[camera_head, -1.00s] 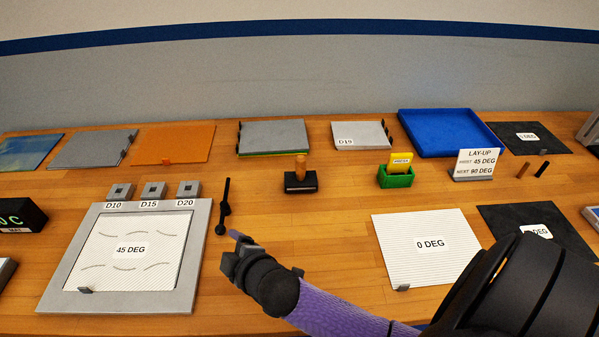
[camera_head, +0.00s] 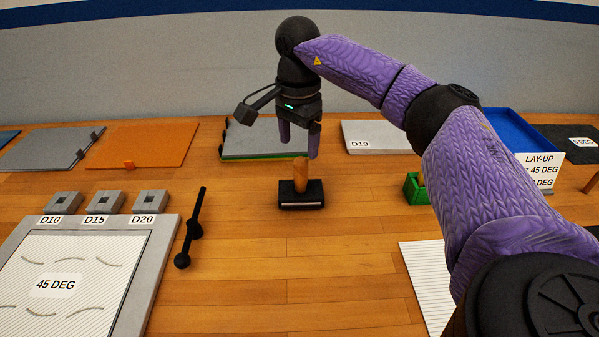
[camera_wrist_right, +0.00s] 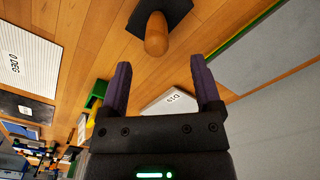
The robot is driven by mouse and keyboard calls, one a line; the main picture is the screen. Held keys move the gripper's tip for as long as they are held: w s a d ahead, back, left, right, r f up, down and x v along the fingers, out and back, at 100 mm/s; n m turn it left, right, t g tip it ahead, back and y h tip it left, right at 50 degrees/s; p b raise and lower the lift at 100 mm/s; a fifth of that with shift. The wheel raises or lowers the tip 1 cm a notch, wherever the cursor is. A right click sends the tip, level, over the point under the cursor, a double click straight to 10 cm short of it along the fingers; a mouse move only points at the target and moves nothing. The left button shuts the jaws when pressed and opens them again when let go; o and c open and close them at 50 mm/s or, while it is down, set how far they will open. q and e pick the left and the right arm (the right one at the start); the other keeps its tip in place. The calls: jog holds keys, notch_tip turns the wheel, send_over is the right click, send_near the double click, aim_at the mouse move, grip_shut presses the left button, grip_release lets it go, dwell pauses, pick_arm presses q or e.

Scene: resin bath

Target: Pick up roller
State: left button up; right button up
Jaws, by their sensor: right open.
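A tool with an upright wooden handle (camera_head: 301,176) and a black block base (camera_head: 302,196) stands on the table; I take it as the roller, though no rolling part shows clearly. My right gripper (camera_head: 299,148) is open, fingers down, just above and around the line of the handle's top in the head view. In the right wrist view the handle (camera_wrist_right: 156,38) lies ahead of the open fingers (camera_wrist_right: 160,66), between their lines, with nothing held. A black rod with round knobs (camera_head: 192,228) lies left of it. My left gripper is not in view.
A grey framed panel marked 45 DEG (camera_head: 120,290) is at front left, with small blocks behind it. A grey plate (camera_head: 240,140) lies behind the gripper, and a green holder (camera_head: 412,188) stands right. Bare table lies in front of the tool.

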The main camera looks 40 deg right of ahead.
aim_at(301, 172)
jog(key=f, duration=0.2)
jog(key=f+b, duration=0.1)
jog(key=f, duration=0.2)
jog(key=f+b, duration=0.1)
jog(key=f, duration=0.1)
jog(key=shift+s+d+f, duration=0.1)
jog(key=shift+s+f, duration=0.15)
jog(key=shift+f, duration=0.05)
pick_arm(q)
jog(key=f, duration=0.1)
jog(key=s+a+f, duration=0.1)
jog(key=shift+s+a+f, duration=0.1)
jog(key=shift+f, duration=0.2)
pick_arm(e)
grip_shut()
